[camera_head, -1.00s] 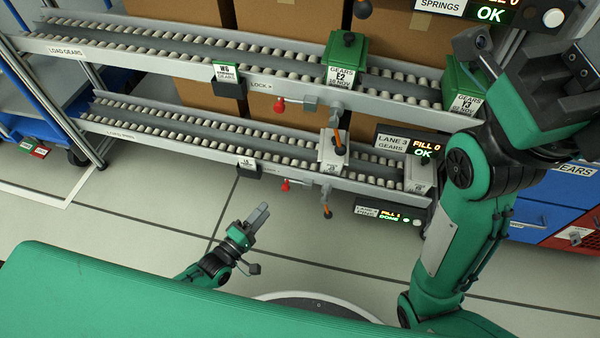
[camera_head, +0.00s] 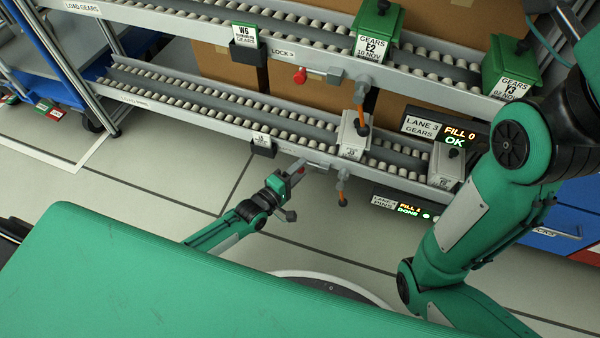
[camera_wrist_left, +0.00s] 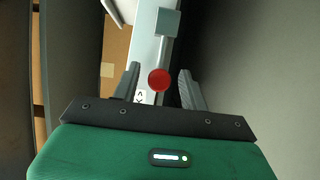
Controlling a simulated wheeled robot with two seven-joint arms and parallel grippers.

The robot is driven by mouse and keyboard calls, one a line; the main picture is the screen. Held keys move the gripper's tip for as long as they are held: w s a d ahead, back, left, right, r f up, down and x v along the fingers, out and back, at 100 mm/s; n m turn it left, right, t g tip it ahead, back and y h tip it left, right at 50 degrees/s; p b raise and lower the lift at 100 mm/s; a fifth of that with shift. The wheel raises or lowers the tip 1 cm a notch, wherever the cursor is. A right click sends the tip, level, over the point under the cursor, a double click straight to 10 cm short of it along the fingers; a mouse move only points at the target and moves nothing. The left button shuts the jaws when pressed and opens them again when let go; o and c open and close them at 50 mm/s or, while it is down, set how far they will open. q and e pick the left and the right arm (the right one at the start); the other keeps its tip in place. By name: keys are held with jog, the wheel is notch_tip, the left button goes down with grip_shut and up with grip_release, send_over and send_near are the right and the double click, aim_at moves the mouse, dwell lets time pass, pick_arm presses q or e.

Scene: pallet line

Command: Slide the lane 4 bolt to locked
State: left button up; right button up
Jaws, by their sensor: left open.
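The lane 4 bolt is on the front rail of the lower lane (camera_head: 200,111). Its red knob (camera_wrist_left: 159,79) and grey block (camera_wrist_left: 168,22) show in the left wrist view. In the head view the knob is mostly hidden by my left gripper (camera_head: 297,170), which is up at the rail from below. In the wrist view my left gripper (camera_wrist_left: 159,88) is open, with one finger on each side of the knob and visible gaps. The lock lettering is partly covered by a finger. My right arm (camera_head: 500,165) rises at the right; its gripper is out of view.
The lane 3 bolt's red knob (camera_head: 300,75) is on the rail above. A grey bin (camera_head: 353,135) stands on the lower lane by an orange lever (camera_head: 341,188). The lane 4 display (camera_head: 402,208) hangs right of the gripper.

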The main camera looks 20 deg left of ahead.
pick_arm(q)
jog(key=shift+w+d, duration=0.15)
jog(key=shift+w, duration=0.2)
grip_shut()
jog(key=d+p, duration=0.1)
jog(key=d, duration=0.4)
jog(key=shift+s, duration=0.15)
grip_release()
